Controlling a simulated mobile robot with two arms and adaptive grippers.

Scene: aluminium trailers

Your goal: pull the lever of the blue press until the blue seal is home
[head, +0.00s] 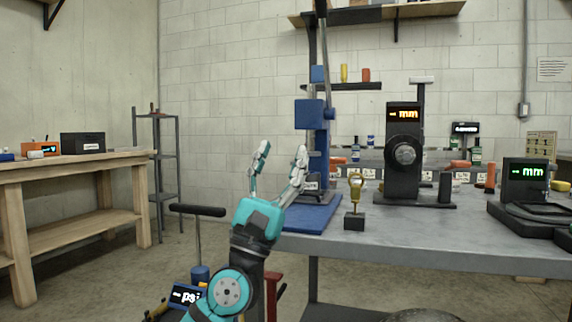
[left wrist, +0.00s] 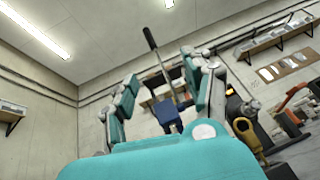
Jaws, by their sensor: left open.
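The blue press (head: 315,115) stands at the left end of the grey table, on a blue base plate (head: 310,217). Its lever (head: 322,55) rises steeply from the press head and runs out of the top of the head view. In the left wrist view the lever (left wrist: 155,48) shows whole, with a dark grip at its upper end. My left gripper (head: 283,150) is open and empty, in front of and below the press head. In the wrist view the lever appears between the fingers but beyond them. I cannot make out the blue seal. My right gripper is not in view.
A black gauge stand (head: 404,150) and a small yellow-topped tool (head: 355,198) stand right of the press. A black display unit (head: 525,180) is at the far right. A T-handled pump (head: 198,212) stands on the left. A wooden bench (head: 75,165) is further left.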

